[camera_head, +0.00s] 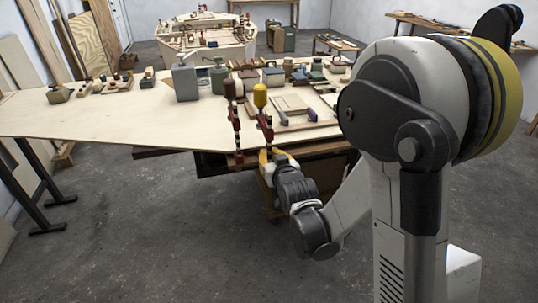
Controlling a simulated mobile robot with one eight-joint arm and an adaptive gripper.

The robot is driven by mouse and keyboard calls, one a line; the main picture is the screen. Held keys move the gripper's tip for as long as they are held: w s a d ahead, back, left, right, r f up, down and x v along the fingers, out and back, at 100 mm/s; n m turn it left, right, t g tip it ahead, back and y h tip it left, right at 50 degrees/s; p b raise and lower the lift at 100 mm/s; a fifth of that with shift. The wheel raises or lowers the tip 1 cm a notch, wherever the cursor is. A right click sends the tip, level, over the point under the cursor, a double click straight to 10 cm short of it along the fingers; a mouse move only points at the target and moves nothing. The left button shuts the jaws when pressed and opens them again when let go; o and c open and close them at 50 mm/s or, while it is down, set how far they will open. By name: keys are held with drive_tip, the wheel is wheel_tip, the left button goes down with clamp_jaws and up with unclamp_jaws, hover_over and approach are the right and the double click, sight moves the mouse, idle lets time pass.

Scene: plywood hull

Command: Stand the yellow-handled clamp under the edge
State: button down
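The yellow-handled clamp (260,96) is upright at the near edge of the plywood sheet (110,120), handle up. Its dark bar with red parts runs down past the edge. My gripper (268,155) is at the clamp's lower end, just below the edge, and appears to touch or overlap it. The fingertips are small and partly hidden, so I cannot tell whether they are closed on the clamp. A second clamp with a dark brown handle (229,89) stands upright just to the left, with its lower end also below the edge.
Behind the clamps, a grey block (185,83), a green-grey can (218,78) and several tools crowd the sheet. A wooden tray (295,110) lies to the right. The sheet's left front is clear. A black trestle (35,185) stands at left. A boat hull (205,45) is behind.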

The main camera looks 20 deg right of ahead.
drive_tip(key=shift+w, duration=0.15)
drive_tip(key=shift+r+x, duration=0.25)
drive_tip(key=shift+x, duration=0.75)
drive_tip(key=shift+r+x, duration=0.25)
drive_tip(key=shift+x, duration=0.75)
drive_tip(key=shift+w, duration=0.2)
drive_tip(key=shift+r+x, duration=0.2)
drive_tip(key=shift+x, duration=0.6)
drive_tip(key=shift+r+x, duration=0.2)
drive_tip(key=shift+x, duration=0.55)
drive_tip(key=shift+r+x, duration=0.15)
drive_tip(key=shift+x, duration=0.65)
drive_tip(key=shift+w, duration=0.1)
drive_tip(key=c, duration=1.6)
unclamp_jaws()
drive_tip(key=shift+o, duration=0.3)
